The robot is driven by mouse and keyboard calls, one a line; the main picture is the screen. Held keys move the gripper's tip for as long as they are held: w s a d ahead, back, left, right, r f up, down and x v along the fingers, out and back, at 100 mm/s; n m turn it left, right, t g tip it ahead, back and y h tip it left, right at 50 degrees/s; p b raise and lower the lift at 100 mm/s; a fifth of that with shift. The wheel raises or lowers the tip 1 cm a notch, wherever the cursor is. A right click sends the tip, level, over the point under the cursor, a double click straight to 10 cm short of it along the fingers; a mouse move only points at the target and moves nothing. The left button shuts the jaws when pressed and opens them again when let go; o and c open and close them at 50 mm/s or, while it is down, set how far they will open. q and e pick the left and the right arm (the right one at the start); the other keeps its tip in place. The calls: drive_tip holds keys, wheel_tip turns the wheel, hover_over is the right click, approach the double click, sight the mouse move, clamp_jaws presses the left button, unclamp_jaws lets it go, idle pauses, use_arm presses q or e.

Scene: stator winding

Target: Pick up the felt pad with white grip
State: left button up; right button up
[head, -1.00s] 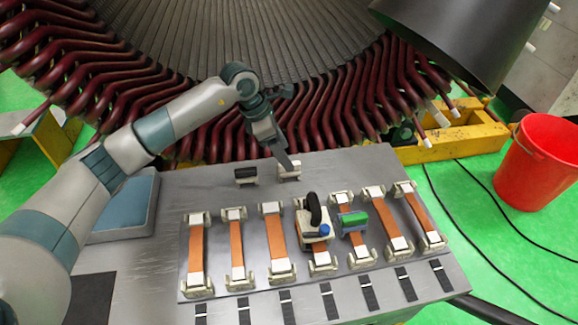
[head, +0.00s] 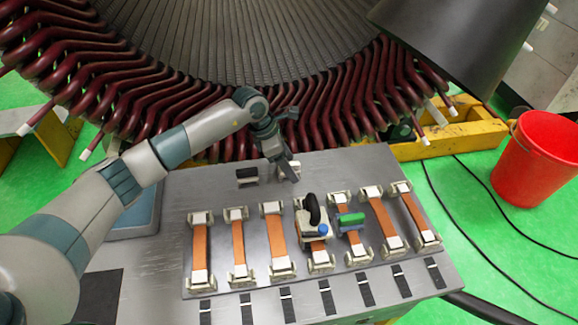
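The felt pad with white grip (head: 296,165) is on the grey table top near its back edge. It is small in the head view, and my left gripper partly hides it. My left gripper (head: 289,173) points downward right at this pad, its fingertips overlapping it in the picture. I cannot tell whether the fingers touch the pad or have closed on it. A similar small pad with a dark grip (head: 247,174) lies to the left, apart from the gripper. My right gripper is not in view.
In front is a plate (head: 262,277) with several orange strips in clamps. A black-handled tool (head: 313,216) and a green block (head: 351,219) sit on it. The large coil with dark red bars (head: 330,115) rises behind the table. A red bucket (head: 535,165) stands at right.

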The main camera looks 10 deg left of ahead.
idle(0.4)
use_arm(q)
drive_tip(key=c, duration=1.2)
drive_tip(key=shift+o, duration=0.2)
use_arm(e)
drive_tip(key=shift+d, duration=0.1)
use_arm(q)
drive_tip(key=shift+r, duration=0.15)
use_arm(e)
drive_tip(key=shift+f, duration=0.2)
